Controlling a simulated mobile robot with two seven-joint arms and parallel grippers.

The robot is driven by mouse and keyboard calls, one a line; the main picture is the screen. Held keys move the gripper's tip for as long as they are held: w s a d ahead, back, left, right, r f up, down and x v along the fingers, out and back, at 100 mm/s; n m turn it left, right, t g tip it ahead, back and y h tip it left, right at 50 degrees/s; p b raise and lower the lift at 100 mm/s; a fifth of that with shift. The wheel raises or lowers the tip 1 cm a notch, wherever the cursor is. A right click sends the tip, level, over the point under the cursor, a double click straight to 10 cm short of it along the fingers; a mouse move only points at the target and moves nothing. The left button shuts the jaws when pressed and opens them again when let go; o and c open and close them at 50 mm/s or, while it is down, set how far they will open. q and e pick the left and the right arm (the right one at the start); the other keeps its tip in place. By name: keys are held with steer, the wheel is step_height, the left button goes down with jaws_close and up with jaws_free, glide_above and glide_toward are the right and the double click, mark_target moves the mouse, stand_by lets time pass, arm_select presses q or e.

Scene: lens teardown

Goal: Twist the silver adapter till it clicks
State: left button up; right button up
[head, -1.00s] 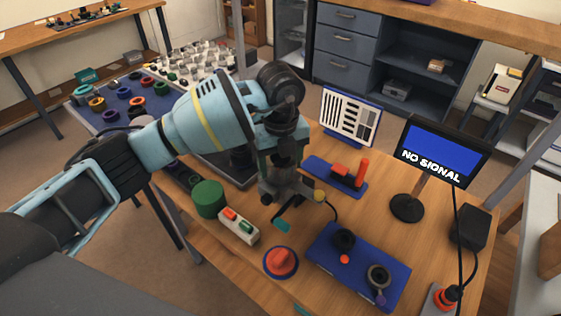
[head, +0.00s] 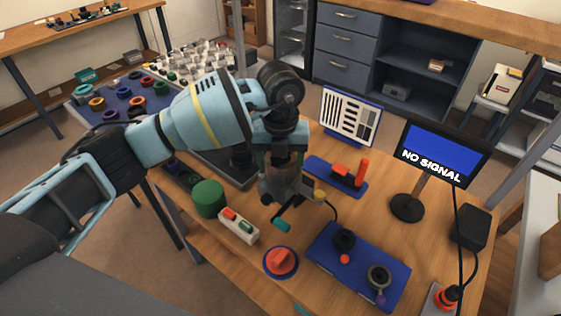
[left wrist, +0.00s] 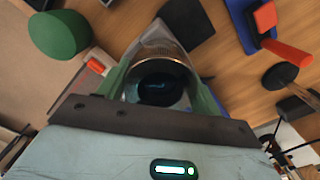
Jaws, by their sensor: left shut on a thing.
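My left gripper (head: 283,168) points down over the middle of the wooden table, fingers on either side of a small silver-grey part. My right gripper is not in view.
A green cylinder (head: 209,198) and a switch box (head: 239,226) stand left of the gripper. A red knob (head: 281,261) is in front. A blue board (head: 335,268), a stand with a red handle (head: 340,173) and a "NO SIGNAL" monitor (head: 436,160) are to the right.

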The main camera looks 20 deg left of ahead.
arm_select(q)
steer(key=shift+m, duration=0.5)
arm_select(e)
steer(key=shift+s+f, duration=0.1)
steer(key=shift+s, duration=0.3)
arm_select(q)
steer(key=shift+f+m, duration=0.1)
steer(key=shift+m, duration=0.6)
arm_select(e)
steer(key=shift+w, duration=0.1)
arm_select(q)
steer(key=o, duration=1.1)
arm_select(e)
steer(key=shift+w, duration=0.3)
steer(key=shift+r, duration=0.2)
